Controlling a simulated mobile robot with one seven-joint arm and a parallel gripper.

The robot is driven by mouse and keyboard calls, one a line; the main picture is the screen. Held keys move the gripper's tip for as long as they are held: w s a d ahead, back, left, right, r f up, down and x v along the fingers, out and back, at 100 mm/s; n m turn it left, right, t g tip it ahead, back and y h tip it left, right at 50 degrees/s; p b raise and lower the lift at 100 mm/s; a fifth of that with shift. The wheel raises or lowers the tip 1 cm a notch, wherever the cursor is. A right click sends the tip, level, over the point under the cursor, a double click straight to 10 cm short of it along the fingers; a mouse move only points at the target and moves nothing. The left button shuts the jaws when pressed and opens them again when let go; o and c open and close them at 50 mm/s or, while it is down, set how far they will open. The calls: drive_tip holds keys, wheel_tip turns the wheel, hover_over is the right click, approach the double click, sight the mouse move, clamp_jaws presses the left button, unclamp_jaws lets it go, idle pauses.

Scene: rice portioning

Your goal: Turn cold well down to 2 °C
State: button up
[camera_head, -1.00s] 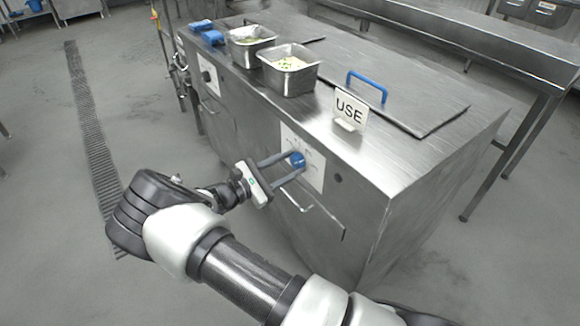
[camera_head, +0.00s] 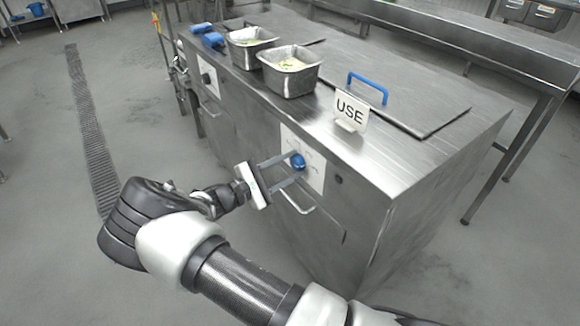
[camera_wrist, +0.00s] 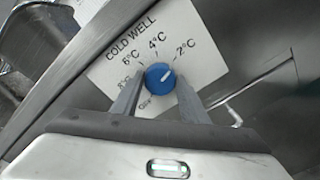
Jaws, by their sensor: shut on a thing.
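The cold well's blue knob (camera_head: 297,161) sits on a white dial plate (camera_head: 316,178) on the front of the steel counter. In the wrist view the plate (camera_wrist: 208,62) reads COLD WELL with 8, 6, 4 and 2 °C marks and a lowest mark that is hard to read. The knob (camera_wrist: 160,79) has a white pointer line aimed up and right, toward the 2 °C label. My gripper (camera_head: 289,168) is shut on the knob, one finger on each side of it. The gripper also shows in the wrist view (camera_wrist: 160,84).
Two steel food pans (camera_head: 290,76) (camera_head: 247,43) stand on the counter top (camera_head: 345,70). A USE sign (camera_head: 350,111) stands near its front edge, by a lid with a blue handle (camera_head: 367,88). A door handle (camera_head: 297,200) lies just below the dial. Floor left of the counter is open.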

drive_tip(key=o, duration=1.1)
drive_tip(key=shift+c, duration=0.2)
drive_tip(key=shift+s+a, duration=0.1)
drive_tip(key=shift+a, duration=0.05)
drive_tip(key=p+v, duration=0.1)
drive_tip(key=v, duration=1.6)
drive_tip(key=shift+p, duration=0.4)
drive_tip(key=shift+s, duration=0.1)
